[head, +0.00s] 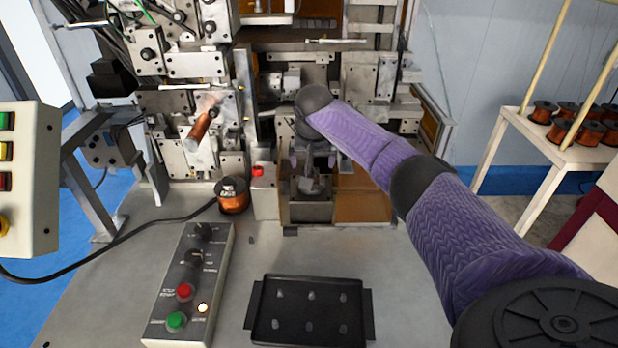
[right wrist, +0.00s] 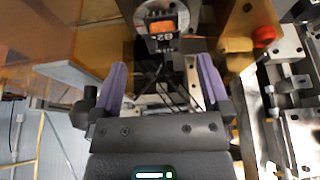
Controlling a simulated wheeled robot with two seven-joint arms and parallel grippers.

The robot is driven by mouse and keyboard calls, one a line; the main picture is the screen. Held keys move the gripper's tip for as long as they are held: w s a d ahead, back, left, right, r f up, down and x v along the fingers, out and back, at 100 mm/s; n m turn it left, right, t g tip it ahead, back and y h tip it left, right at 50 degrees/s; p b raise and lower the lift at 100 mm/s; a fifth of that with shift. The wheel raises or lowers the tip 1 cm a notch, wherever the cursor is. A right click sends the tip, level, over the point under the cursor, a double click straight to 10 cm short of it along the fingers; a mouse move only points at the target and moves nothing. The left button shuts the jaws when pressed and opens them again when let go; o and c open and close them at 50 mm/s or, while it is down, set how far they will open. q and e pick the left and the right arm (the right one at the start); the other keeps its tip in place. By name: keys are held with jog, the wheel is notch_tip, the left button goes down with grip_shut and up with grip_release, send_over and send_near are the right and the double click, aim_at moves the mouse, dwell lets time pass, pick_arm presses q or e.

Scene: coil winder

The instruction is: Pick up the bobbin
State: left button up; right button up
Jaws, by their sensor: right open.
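My right gripper (head: 312,163) hangs fingers-down in front of the machine, over a small open-topped bin (head: 310,211). Its two purple fingers (right wrist: 162,85) are apart in the right wrist view, with nothing seen held between them. A grey piece (head: 309,186) shows in or above the bin, below the fingers; I cannot tell for sure whether it is the bobbin. In the right wrist view a grey part with an orange window and a marking (right wrist: 162,24) lies beyond the fingertips, near the top edge. My left gripper is not in view.
A control box with buttons (head: 190,290) and a black tray with several small grey pegs (head: 256,322) are in front. A red button (head: 258,171) is beside the bin. Several spools lie on a shelf (head: 528,130) at right.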

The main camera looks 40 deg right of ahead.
jog(key=b+x, duration=0.2)
jog(key=x, duration=0.3)
jog(key=shift+w+f, duration=0.1)
jog(key=shift+f, duration=0.1)
jog(key=shift+w+f+b, duration=0.1)
jog(key=shift+f+b, duration=0.1)
jog(key=shift+b, duration=0.1)
jog(key=shift+w, duration=0.1)
jog(key=shift+r, duration=0.1)
jog(key=shift+c, duration=0.5)
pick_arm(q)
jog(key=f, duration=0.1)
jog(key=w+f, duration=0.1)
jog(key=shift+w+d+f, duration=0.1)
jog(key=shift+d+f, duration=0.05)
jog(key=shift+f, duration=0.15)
pick_arm(e)
grip_shut()
